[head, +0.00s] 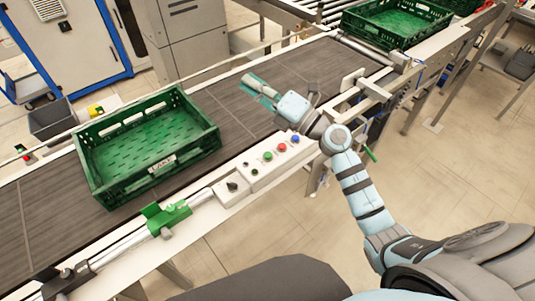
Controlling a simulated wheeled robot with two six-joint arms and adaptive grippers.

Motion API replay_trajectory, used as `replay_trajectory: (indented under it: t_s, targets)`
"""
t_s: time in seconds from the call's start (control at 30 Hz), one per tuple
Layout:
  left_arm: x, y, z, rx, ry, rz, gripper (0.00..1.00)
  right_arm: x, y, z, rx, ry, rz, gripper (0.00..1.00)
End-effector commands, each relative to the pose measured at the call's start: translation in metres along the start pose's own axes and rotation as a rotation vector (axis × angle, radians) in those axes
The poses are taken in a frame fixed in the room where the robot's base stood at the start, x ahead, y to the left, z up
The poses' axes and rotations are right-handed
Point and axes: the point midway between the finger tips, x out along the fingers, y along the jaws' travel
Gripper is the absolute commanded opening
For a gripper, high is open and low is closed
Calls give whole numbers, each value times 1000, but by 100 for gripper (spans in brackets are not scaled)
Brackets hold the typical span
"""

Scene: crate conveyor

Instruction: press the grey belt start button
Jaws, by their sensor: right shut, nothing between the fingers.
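A pale control panel (262,178) sits on the near rail of the conveyor. It carries a blue button (295,139), a red button (282,147), a green button (268,156) and smaller dark controls. A separate pale box with a black knob (232,186) is at its left end. I cannot pick out a clearly grey button. My right gripper (255,86) is shut and empty, above the dark belt (235,108), beyond the panel and apart from it. My right wrist is close to the panel's right end. My left gripper is not in view.
A green crate (208,143) with a white label stands on the belt at the left. Another green crate (395,42) is at the upper right. A green bracket (165,217) sits on the near rail left of the panel.

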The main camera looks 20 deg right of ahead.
Motion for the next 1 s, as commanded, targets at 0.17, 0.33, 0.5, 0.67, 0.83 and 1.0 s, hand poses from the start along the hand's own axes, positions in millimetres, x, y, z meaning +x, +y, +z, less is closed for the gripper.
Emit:
replay_trajectory:
  t_s: [0.17,0.33,0.5,0.67,0.83,1.0]
  targets:
    - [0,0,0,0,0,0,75,2,-70,-31,-321,490,-289,0]
    - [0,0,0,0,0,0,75,-34,-116,-24,-409,758,-543,0]
    - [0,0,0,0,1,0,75,-54,-129,-18,-418,851,-645,0]
    - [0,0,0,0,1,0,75,-56,-130,-18,-418,858,-652,0]
    - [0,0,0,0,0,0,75,-55,-130,-18,-418,857,-650,0]
    - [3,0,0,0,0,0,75,-57,-136,-22,-417,858,-649,0]
